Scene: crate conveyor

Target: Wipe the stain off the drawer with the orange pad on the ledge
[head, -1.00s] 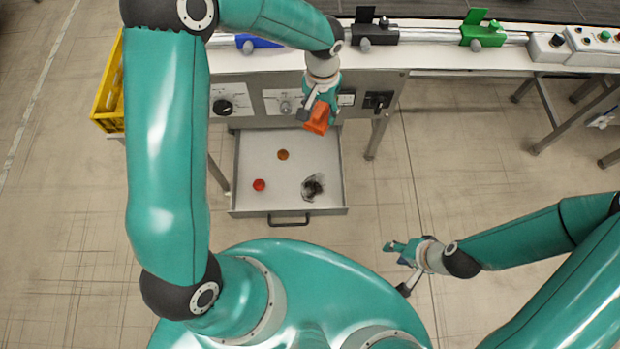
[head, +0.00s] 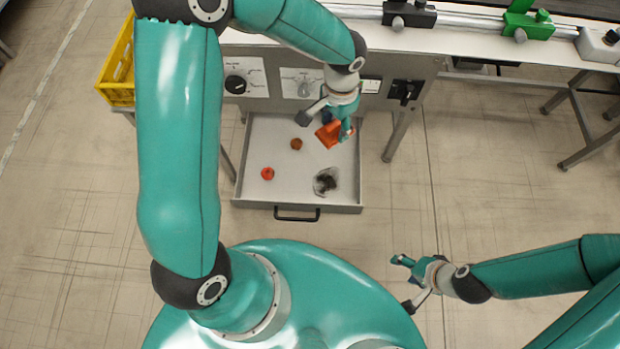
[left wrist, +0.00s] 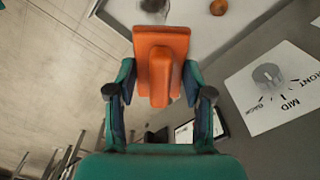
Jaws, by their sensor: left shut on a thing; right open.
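My left gripper (head: 327,119) is shut on the orange pad (head: 329,134) and holds it over the back right part of the open drawer (head: 255,197). In the left wrist view the pad (left wrist: 161,45) sits between the two fingers, its ridge gripped. My right gripper (head: 408,281) is open and empty, off to the right above the floor.
A red round object (head: 267,173) and a brown-orange round object (head: 296,144) lie in the drawer, left of the stain. The control panel (head: 262,84) stands right behind the drawer. A yellow crate (head: 118,62) is at the left. The drawer's middle is clear.

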